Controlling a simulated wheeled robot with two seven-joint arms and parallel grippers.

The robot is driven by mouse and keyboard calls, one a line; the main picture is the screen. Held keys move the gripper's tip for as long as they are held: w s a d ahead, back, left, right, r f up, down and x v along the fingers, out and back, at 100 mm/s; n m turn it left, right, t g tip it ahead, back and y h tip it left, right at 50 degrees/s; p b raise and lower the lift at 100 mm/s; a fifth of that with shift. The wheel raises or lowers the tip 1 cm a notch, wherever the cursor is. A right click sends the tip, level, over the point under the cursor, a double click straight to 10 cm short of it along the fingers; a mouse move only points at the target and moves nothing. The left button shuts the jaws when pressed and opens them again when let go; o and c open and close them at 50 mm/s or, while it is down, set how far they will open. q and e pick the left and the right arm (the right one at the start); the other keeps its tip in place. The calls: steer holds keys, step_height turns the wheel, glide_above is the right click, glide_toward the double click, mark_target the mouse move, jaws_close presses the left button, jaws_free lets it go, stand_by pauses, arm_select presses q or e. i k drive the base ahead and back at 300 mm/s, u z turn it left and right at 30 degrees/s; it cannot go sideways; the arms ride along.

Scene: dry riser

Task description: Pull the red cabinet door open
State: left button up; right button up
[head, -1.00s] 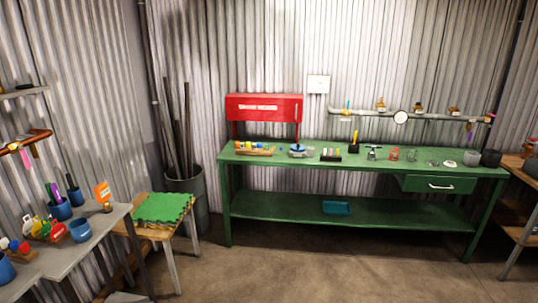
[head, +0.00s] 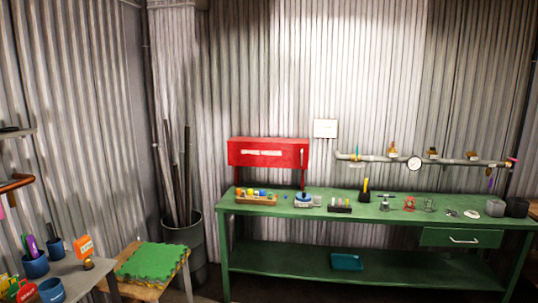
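The red cabinet (head: 267,153) stands on red legs at the back left of the green workbench, against the corrugated wall. Its front door looks shut and carries a white label (head: 262,153). Neither of my grippers is in view.
The green workbench (head: 330,281) holds a wooden tray (head: 257,199) of coloured items, a black holder and several small tools. A grey bin (head: 184,245) of pipes stands left of it. A stool with a green mat (head: 151,262) and a grey table stand at lower left.

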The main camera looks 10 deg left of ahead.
mark_target(274, 152)
steer(key=i, duration=1.6)
